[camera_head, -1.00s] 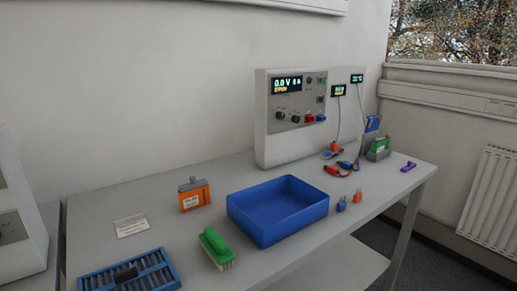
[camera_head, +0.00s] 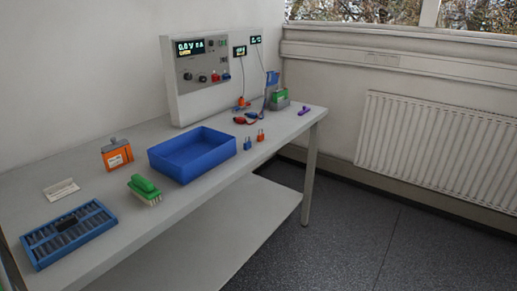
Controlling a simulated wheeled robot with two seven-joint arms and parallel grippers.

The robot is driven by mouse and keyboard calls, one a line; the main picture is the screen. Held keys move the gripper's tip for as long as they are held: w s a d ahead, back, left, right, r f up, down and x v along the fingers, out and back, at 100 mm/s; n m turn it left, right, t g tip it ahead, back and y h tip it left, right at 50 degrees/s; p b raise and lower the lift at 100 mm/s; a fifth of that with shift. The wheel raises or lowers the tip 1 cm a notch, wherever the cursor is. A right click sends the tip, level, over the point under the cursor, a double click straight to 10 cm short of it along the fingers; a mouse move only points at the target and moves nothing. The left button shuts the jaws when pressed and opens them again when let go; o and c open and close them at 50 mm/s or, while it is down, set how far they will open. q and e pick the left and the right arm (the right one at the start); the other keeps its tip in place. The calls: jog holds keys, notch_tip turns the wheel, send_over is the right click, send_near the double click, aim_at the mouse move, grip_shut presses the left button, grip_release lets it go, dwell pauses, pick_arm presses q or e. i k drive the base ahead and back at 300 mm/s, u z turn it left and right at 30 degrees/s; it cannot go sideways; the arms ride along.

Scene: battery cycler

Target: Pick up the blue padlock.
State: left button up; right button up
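The small blue padlock (camera_head: 247,143) stands on the grey table, just right of the blue tray's right end. Neither of my grippers shows in the head view.
A blue open tray (camera_head: 193,166) lies left of the padlocks. A green brush (camera_head: 144,189), an orange battery (camera_head: 117,154) and a blue slotted box (camera_head: 69,233) are further left. The cycler (camera_head: 203,78), with clips and leads, stands behind. Free floor (camera_head: 340,235) lies right of the table (camera_head: 190,203).

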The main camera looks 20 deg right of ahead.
aim_at(247, 144)
jog(key=z, duration=2.25)
jog(key=i, duration=1.7)
jog(key=u, duration=2.35)
